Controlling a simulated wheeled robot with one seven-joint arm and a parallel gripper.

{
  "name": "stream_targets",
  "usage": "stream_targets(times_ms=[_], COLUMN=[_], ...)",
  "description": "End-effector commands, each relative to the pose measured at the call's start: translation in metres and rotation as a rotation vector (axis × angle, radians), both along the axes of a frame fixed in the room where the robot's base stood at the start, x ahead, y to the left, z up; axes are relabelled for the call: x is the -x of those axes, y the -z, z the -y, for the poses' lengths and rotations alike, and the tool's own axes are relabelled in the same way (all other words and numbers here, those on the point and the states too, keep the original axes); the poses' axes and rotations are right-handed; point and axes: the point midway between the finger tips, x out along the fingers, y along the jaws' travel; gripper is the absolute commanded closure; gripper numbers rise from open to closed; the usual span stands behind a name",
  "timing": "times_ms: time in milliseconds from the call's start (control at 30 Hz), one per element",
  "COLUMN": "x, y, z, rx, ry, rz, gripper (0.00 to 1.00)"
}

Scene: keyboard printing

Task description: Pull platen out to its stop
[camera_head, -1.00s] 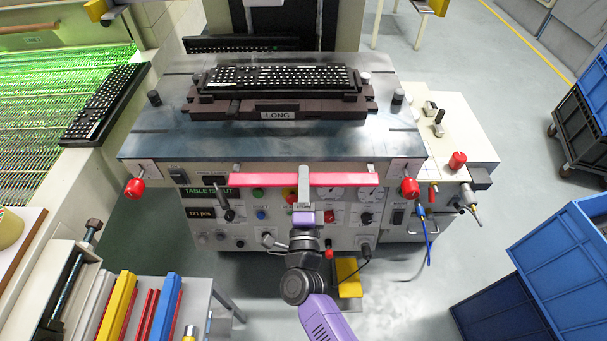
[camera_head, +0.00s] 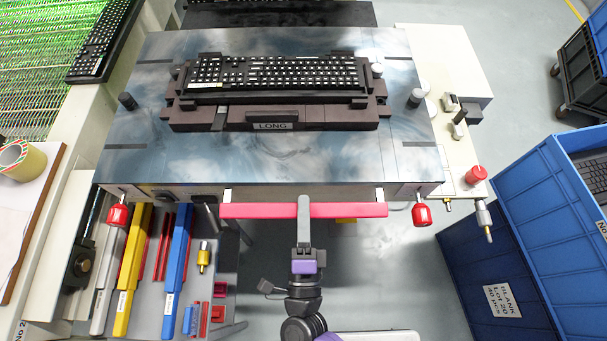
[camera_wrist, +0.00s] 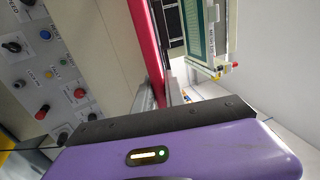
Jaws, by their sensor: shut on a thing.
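The platen (camera_head: 290,165) is a flat metal table that stands out toward me, over the front of the machine. A red pull bar (camera_head: 350,210) runs along its front edge. My gripper (camera_head: 304,205) is shut on the bar near its middle, from the near side. The bar also shows in the wrist view (camera_wrist: 143,40), running up from the jaws; the fingertips are partly hidden there. A black keyboard (camera_head: 275,75) lies in a dark fixture labelled LONG (camera_head: 210,122) on the platen.
Red knobs (camera_head: 117,215) (camera_head: 421,214) hang at the platen's front corners. Blue crates (camera_head: 545,210) stand at the right. A low bench with colored bars (camera_head: 178,258) is at the left, partly under the platen. A control panel (camera_wrist: 60,75) shows in the wrist view.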

Motion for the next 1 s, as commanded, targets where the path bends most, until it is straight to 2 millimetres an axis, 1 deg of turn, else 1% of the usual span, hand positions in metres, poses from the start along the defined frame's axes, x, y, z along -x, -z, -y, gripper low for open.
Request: stream_targets(times_ms=[33,100,200,333,500,867,900,967,1000], x=[0.012,0.024,0.038,0.051,0.058,0.061,0.062,0.062,0.061], y=[0.002,0.002,0.002,0.001,0.001,0.0,0.0,0.001,0.0], z=[0.0,0.0,0.0,0.0,-0.001,-0.001,-0.001,-0.001,-0.001], rx=[0.0,0.0,-0.001,0.0,0.001,0.001,0.001,0.001,0.001], ry=[-0.002,-0.001,-0.002,-0.001,-0.003,-0.004,-0.004,-0.004,-0.003], rz=[-0.005,-0.003,-0.003,-0.002,-0.001,0.0,0.0,-0.001,-0.001], gripper=[1.0,1.0,1.0,1.0,1.0,1.0,0.84,0.72,0.64])
